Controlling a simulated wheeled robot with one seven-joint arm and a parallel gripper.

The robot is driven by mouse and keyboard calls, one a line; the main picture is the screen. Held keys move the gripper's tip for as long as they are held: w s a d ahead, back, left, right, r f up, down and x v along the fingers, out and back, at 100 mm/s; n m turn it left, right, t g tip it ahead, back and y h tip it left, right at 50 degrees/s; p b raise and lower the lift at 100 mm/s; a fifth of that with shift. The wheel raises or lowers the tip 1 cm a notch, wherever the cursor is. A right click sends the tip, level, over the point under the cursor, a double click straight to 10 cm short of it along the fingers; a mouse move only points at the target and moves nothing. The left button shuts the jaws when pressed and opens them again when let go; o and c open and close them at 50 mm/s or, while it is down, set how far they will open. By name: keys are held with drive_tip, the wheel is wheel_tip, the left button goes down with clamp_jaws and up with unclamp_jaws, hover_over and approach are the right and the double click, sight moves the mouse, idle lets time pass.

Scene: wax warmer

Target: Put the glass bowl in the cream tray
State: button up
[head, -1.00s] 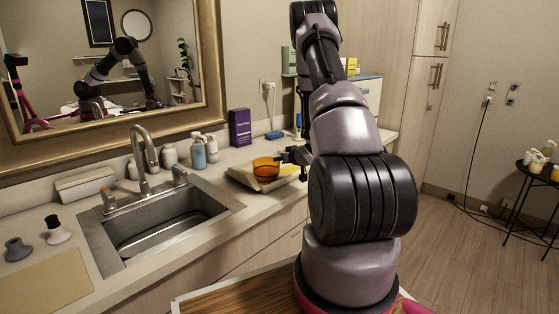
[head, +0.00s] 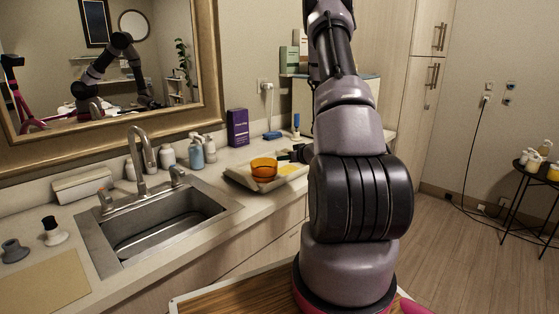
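The orange glass bowl (head: 263,168) sits in the left part of the cream tray (head: 236,178) on the counter, right of the sink. The tray's right part shows a yellow patch (head: 290,169). My gripper (head: 285,156) shows only in part as a small dark shape just right of the bowl, above the tray. A gap seems to lie between it and the bowl. My arm hides most of the gripper, and the fingers are too small to tell their opening.
The sink (head: 165,222) with its faucet (head: 142,160) lies left of the tray. Pump bottles (head: 196,151) and a purple box (head: 238,127) stand behind the tray. A framed mirror (head: 120,70) hangs over the counter. A blue-capped bottle (head: 296,123) stands near my arm.

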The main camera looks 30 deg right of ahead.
drive_tip(key=s+a+r+m+g+h, duration=0.2)
drive_tip(key=s+r, duration=0.3)
drive_tip(key=r, duration=0.6)
drive_tip(key=s+a+r+m+g+h, duration=0.1)
drive_tip(key=s+a+r+m+h, duration=0.2)
drive_tip(key=r, duration=0.9)
drive_tip(key=s+a+r+g+y, duration=0.1)
drive_tip(key=s+a+r+y, duration=0.2)
drive_tip(key=s+a, duration=0.5)
drive_tip(key=s+a+r+g+y, duration=0.2)
drive_tip(key=s+a+r, duration=0.3)
drive_tip(key=s, duration=0.9)
drive_tip(key=a, duration=0.3)
drive_tip(key=shift+a+r+y, duration=0.2)
drive_tip(key=shift+a+y, duration=0.2)
